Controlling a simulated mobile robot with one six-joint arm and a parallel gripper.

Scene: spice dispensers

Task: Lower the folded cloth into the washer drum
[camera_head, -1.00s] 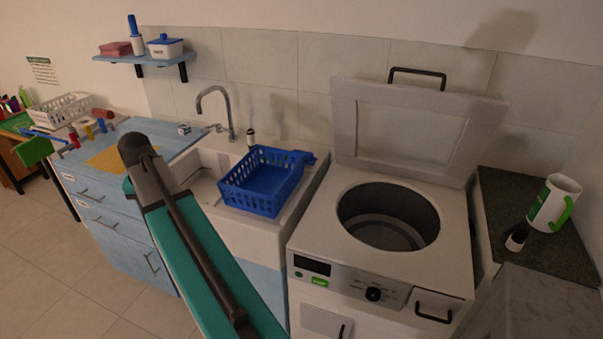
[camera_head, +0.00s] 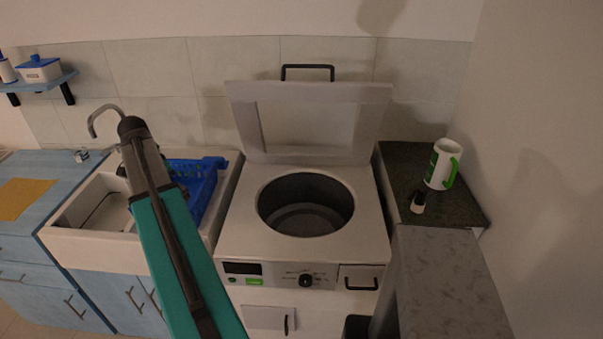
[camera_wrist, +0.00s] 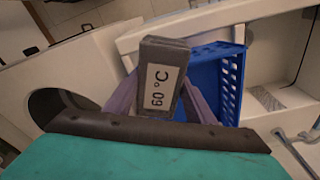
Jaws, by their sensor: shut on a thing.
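The washer (camera_head: 240,235) stands in the middle of the head view with its lid (camera_head: 375,125) raised. Its round drum (camera_head: 305,205) is open at the top and looks empty. My gripper (camera_wrist: 160,98) is shut on a dark grey folded cloth (camera_wrist: 168,47) with a white label reading "60 °C". The cloth is upright between the two fingers. The drum opening (camera_wrist: 52,100) is at the left of the wrist view, apart from the cloth. In the head view my arm hides most of the gripper and the cloth, to the left of the washer.
A blue basket (camera_head: 208,180) stands at the sink (camera_head: 85,230), left of the washer, partly behind my arm. A dark counter (camera_head: 400,160) on the right holds a white and green jug (camera_head: 439,165) and a small bottle (camera_head: 418,203). A grey surface (camera_head: 450,270) is at the front right.

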